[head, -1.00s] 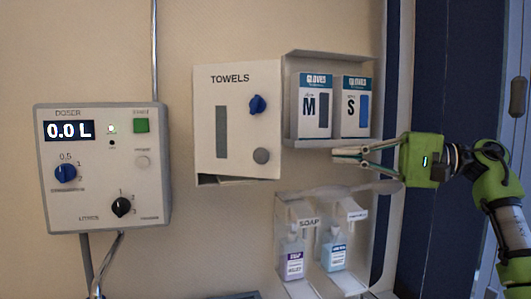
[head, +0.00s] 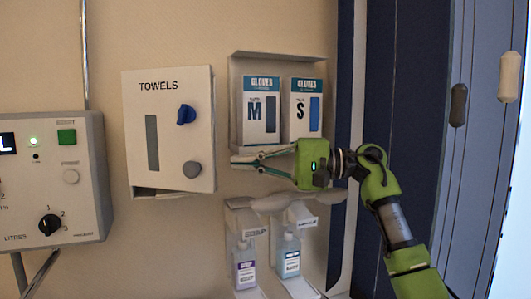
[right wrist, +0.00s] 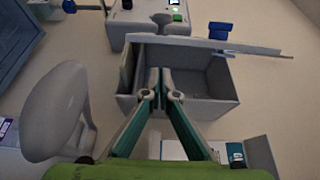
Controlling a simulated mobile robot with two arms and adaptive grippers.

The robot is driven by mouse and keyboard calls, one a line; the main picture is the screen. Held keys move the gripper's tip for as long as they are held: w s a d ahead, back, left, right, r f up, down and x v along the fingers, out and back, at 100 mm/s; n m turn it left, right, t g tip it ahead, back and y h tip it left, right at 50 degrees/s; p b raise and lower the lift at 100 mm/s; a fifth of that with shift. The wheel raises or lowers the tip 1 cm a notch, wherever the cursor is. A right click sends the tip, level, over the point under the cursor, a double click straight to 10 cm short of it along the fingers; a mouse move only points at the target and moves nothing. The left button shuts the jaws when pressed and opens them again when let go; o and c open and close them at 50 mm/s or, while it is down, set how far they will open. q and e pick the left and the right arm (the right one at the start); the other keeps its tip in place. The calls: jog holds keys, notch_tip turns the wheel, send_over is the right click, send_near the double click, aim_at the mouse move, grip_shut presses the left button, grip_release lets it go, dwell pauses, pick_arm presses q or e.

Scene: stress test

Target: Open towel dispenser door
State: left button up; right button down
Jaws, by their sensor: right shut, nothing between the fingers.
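In the right wrist view, the grey hollow inside of the dispenser (right wrist: 205,80) shows behind the thin front panel, with the blue knob (right wrist: 219,30) beyond. My right gripper (head: 234,160) is shut and empty, just right of the dispenser's right edge. In the right wrist view its fingertips (right wrist: 160,72) overlap the hollow; I cannot tell if they touch. My left gripper is not in view.
A glove holder (head: 236,100) with M and S boxes is just above my right gripper. Soap bottles (head: 244,265) on a rack are below it. The doser panel (head: 85,180) is on the left. Free wall lies between doser and dispenser.

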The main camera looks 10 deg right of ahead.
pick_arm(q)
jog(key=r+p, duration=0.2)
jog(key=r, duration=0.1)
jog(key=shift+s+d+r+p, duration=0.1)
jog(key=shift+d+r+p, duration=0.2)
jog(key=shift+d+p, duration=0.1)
pick_arm(e)
jog(key=s+a, duration=0.2)
jog(key=a, duration=0.1)
jog(key=s+a, duration=0.1)
jog(key=shift+a, duration=0.15)
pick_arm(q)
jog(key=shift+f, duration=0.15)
